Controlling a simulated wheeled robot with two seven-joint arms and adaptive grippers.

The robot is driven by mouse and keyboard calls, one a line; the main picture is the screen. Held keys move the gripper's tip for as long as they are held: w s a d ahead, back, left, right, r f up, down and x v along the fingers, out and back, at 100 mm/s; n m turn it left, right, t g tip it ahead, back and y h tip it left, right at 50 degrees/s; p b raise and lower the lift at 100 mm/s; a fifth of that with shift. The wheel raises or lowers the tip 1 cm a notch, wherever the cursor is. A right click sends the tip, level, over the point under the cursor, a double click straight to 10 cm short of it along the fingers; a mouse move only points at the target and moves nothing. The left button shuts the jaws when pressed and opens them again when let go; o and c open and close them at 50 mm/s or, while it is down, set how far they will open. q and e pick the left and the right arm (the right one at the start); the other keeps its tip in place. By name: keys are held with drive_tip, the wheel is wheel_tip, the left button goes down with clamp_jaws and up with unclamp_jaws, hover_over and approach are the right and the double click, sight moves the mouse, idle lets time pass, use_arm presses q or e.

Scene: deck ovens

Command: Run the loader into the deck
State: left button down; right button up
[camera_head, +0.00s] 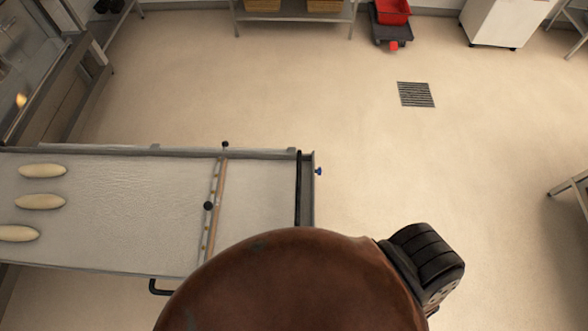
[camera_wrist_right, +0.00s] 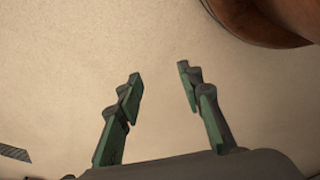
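The loader (camera_head: 262,210) is a long pale belt in a grey frame at the left of the head view. Several pale dough loaves (camera_head: 40,202) lie on its left part. A wooden crossbar (camera_head: 216,205) with black knobs spans the belt. A black bar (camera_head: 299,188) runs along its right end, and a black handle (camera_head: 160,288) sticks out at the near side. My right gripper (camera_wrist_right: 160,84) is open and empty over bare floor in the right wrist view. My left gripper is not in view. My brown body hides the loader's near right corner.
The deck oven (camera_head: 40,70) with a glass front stands at the upper left. A steel table (camera_head: 295,15), a red crate (camera_head: 393,10) on a dark dolly and a white cabinet (camera_head: 503,20) line the back. A floor drain (camera_head: 416,94) lies in open, clear floor.

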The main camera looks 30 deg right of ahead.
drive_tip(key=w+d+r+n+t+h+b, duration=0.1)
drive_tip(key=w+d+r+t, duration=0.15)
drive_tip(key=w+r, duration=1.05)
drive_tip(key=w+d+r+t+h, duration=0.1)
drive_tip(key=w+r+t, duration=0.3)
drive_tip(key=w+r, duration=0.95)
drive_tip(key=w+d+r+n+t+h+b, duration=0.15)
drive_tip(key=w+r+t, duration=0.45)
drive_tip(key=r, duration=1.3)
drive_tip(key=w+a+r+n+t+y, duration=0.2)
drive_tip(key=w+a+r+n+y, duration=0.1)
drive_tip(key=w+a+r, duration=0.3)
drive_tip(key=w+a+r+n+t+y, duration=0.1)
drive_tip(key=w+a+r+n+y, duration=0.25)
drive_tip(key=r, duration=0.55)
drive_tip(key=a+r+n+g+y, duration=0.2)
drive_tip(key=a+n+g+y, duration=0.3)
drive_tip(key=a+n+y, duration=0.7)
drive_tip(key=n+g+h, duration=0.7)
drive_tip(key=g+h, duration=0.4)
drive_tip(key=h, duration=0.2)
approach(299, 172)
drive_tip(key=f, duration=0.6)
drive_tip(key=w+a+f, duration=0.1)
drive_tip(key=f, duration=0.1)
drive_tip(key=shift+w+f, duration=0.1)
drive_tip(key=shift+f, duration=0.35)
